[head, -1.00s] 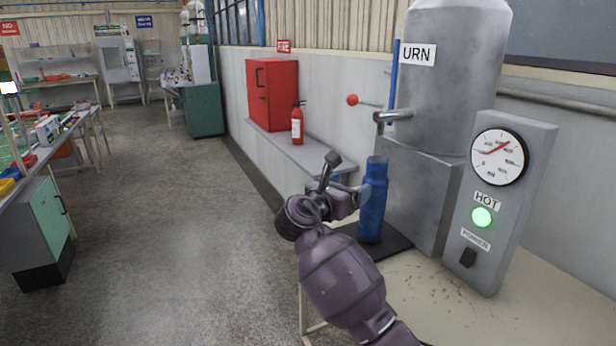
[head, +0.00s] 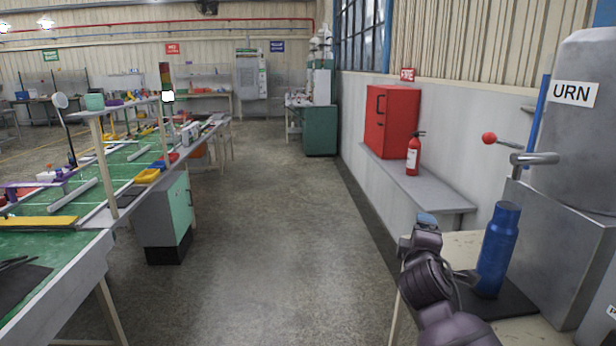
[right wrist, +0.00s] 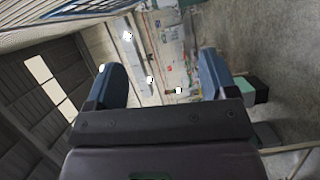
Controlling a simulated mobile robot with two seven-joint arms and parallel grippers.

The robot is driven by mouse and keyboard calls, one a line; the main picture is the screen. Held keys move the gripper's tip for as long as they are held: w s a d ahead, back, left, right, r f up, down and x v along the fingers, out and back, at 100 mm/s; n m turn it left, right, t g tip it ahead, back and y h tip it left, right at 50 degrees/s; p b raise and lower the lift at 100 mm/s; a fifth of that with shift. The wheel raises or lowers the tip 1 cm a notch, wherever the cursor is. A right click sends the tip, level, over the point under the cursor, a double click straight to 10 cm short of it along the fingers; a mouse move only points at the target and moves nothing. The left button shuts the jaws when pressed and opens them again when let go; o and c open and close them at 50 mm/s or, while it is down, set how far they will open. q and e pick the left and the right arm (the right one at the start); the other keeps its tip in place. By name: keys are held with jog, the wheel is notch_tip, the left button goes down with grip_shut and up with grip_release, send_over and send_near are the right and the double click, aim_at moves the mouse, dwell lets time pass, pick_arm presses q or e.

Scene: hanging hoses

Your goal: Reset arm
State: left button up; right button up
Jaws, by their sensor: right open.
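My right gripper (head: 427,221) is raised and points upward, to the left of the blue flask (head: 497,250). In the right wrist view its two blue-tipped fingers (right wrist: 161,82) stand well apart with nothing between them. The flask is upright on a dark mat (head: 512,304), beneath the tap of the grey urn (head: 574,152). In the head view the flask's lower left side is close to my right wrist, and I cannot tell how wide the gap is. My left gripper is not in view.
A red cabinet (head: 392,121) and a fire extinguisher (head: 415,154) stand on a wall shelf (head: 420,186). A green-topped workbench (head: 60,262) with several parts is at left. The floor (head: 275,230) between is clear.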

jog(key=s+a+f+m+y, duration=0.1)
jog(key=s+f+m+y, duration=0.65)
jog(key=s+f, duration=0.9)
jog(key=s+d+f+m+g+h, duration=0.1)
jog(key=s+d+f+m+g, duration=0.1)
jog(key=s+f, duration=0.6)
jog(key=s+d+f+m+g+h, duration=0.1)
jog(key=s+d+f+m+g, duration=0.1)
jog(key=s+f, duration=0.7)
jog(key=s+m+g, duration=0.1)
jog(key=s, duration=0.4)
jog(key=shift+s+d+f+g, duration=0.15)
jog(key=shift+d+f+g, duration=0.05)
jog(key=shift+f+g, duration=0.1)
